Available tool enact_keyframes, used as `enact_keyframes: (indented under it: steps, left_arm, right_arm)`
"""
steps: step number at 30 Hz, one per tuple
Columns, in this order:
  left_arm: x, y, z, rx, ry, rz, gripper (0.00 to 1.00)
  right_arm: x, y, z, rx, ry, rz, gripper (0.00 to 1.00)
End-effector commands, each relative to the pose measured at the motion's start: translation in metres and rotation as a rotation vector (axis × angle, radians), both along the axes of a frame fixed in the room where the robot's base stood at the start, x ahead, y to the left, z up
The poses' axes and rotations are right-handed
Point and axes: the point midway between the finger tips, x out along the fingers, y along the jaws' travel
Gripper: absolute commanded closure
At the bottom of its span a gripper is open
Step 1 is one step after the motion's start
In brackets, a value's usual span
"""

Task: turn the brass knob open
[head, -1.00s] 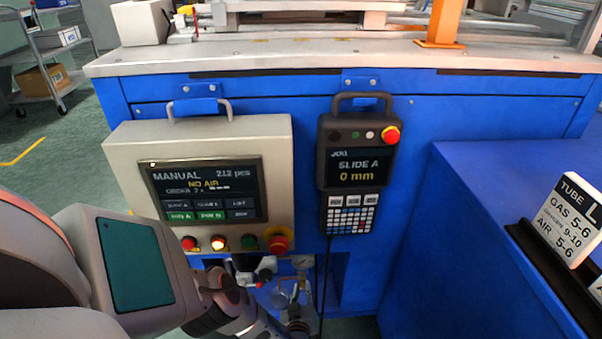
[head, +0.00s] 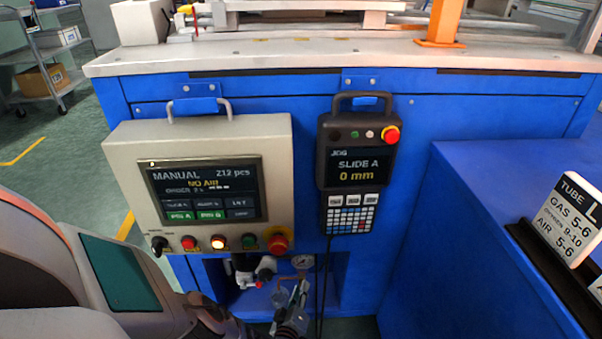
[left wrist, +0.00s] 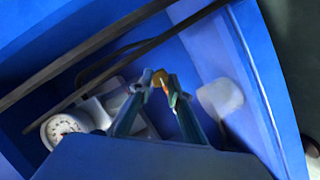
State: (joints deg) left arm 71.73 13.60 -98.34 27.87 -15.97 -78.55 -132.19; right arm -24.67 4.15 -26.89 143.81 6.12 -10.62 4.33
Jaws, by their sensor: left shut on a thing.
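The brass knob (left wrist: 160,78) shows in the left wrist view as a small golden-brown piece between my left fingertips. My left gripper (left wrist: 161,84) is shut on it. In the head view my left gripper (head: 297,308) reaches into the recess low on the blue machine, beside the air fittings. I cannot make out the knob clearly there, as the gripper and small parts overlap. My right gripper is not in view.
The control panel (head: 130,140) hangs above the recess and reads NO AIR. A jog pendant (head: 357,160) hangs right of it, with its cable running down near my gripper. Blue machine walls surround the recess. A tube label sign (head: 570,220) stands at the right.

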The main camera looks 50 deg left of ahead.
Motion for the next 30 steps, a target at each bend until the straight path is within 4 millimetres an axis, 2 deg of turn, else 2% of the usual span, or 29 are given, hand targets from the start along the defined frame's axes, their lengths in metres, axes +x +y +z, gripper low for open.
enact_keyframes:
  steps: [9,10,12,23,30]
  left_arm:
    - [-0.003,-0.003,-0.003,-0.005,0.005,-0.002,1.0]
    - [-0.003,-0.003,-0.003,-0.005,0.005,-0.002,0.77]
    - [-0.003,-0.003,-0.003,-0.005,0.005,-0.002,0.65]
    - [-0.002,-0.001,-0.001,-0.002,0.003,-0.001,0.65]
    - [-0.013,-0.007,0.0,-0.003,0.005,-0.001,0.65]
  right_arm:
    - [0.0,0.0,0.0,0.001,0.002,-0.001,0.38]
    - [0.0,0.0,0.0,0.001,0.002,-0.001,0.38]
    - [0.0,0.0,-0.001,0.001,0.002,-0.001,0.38]
    - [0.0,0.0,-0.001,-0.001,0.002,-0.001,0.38]
    - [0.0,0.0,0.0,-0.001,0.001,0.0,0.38]
